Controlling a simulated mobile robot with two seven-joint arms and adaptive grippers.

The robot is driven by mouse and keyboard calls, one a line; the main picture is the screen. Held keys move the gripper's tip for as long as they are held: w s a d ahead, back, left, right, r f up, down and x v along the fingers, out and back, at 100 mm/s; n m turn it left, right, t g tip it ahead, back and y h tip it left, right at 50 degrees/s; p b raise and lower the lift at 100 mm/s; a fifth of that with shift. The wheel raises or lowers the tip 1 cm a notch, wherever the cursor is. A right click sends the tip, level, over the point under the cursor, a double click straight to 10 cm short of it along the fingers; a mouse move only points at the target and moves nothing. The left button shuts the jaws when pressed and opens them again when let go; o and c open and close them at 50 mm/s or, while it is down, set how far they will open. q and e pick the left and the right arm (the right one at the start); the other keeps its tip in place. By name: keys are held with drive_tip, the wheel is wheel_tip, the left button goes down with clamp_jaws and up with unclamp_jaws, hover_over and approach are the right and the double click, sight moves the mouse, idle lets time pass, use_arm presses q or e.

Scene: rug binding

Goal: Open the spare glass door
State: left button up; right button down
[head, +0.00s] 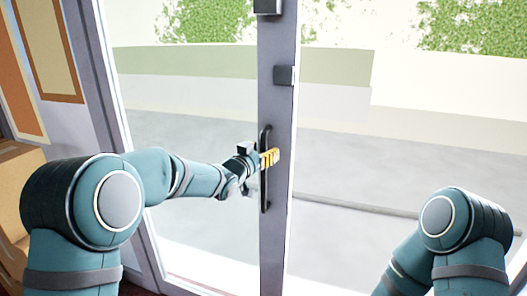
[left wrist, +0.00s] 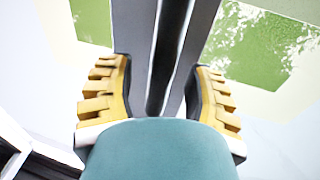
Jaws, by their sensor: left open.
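The spare glass door (head: 205,150) stands in front of me, with a grey frame post (head: 278,110) along its right side. A dark vertical bar handle (head: 264,195) is mounted on that post. My left gripper (head: 270,158) is at the upper part of the handle. In the left wrist view my left gripper (left wrist: 164,95) is open, its yellow ridged fingers on either side of the dark handle bar (left wrist: 168,60). I cannot tell whether either finger touches the bar. The right arm shows at the lower right, but its gripper is out of view.
Small dark blocks (head: 284,76) sit on the post above the handle. A cardboard box (head: 22,185) stands at the far left, beside the wall with framed panels (head: 48,45). Pale paving and green bushes (head: 470,25) show through the glass.

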use_arm(q)
drive_tip(key=shift+w+d, duration=0.15)
drive_tip(key=shift+w, duration=0.1)
clamp_jaws()
drive_tip(key=shift+s, duration=0.1)
